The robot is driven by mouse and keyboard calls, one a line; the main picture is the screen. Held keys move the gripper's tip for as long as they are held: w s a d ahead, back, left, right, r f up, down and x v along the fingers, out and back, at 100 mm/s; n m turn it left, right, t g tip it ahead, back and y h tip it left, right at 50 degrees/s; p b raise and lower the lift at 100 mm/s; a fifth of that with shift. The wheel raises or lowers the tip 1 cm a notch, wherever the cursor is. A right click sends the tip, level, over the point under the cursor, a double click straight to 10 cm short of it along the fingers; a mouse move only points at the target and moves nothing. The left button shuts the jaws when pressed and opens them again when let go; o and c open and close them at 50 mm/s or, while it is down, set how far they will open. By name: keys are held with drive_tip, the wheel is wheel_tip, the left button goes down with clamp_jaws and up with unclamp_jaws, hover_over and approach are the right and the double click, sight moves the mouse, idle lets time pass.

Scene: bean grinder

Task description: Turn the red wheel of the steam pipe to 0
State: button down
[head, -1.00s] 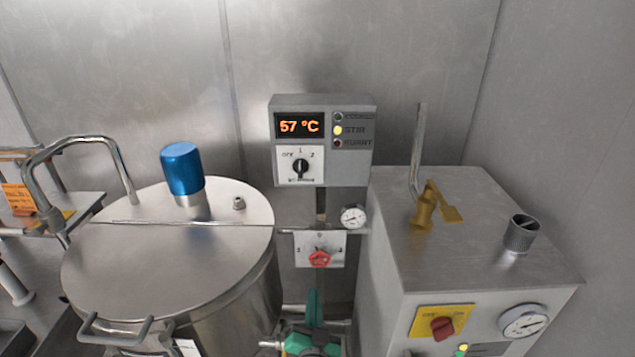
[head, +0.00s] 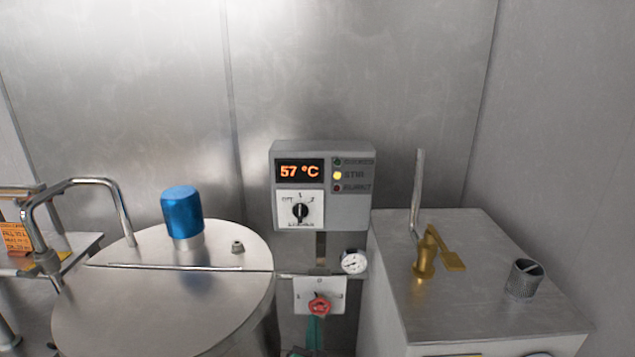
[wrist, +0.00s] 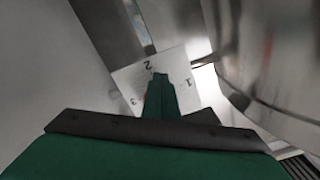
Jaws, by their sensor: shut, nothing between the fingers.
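The red wheel (head: 319,304) sits on a white numbered plate (head: 302,283) on the steam pipe, below the control box. A 0 seems to stand at the plate's top; the wheel's exact setting is too small to read. My green gripper (head: 314,330) is just below the wheel, its tip at or very near the wheel's lower edge; I cannot tell if they touch. In the wrist view my gripper (wrist: 160,77) is shut, with nothing between its fingers, in front of the plate (wrist: 178,62). The numbers 1, 2 and 3 show there. The wheel is hidden behind the fingers.
The control box (head: 355,205) reads 57 °C above the plate. A small gauge (head: 354,262) is just right of the plate. The large steel kettle (head: 150,310) stands close on the left, the steel cabinet (head: 470,310) with a brass tap (head: 426,255) on the right. The gap between is narrow.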

drive_tip(key=shift+d+r, duration=0.1)
drive_tip(key=shift+r, duration=0.2)
idle(0.7)
drive_tip(key=shift+a+r, duration=0.2)
drive_tip(key=shift+w+a+r, duration=0.1)
drive_tip(key=shift+r, duration=0.05)
idle(0.3)
drive_tip(key=s+f, duration=0.1)
drive_tip(key=s, duration=0.5)
drive_tip(key=shift+s+a, duration=0.15)
drive_tip(key=shift+a, duration=0.15)
idle(0.4)
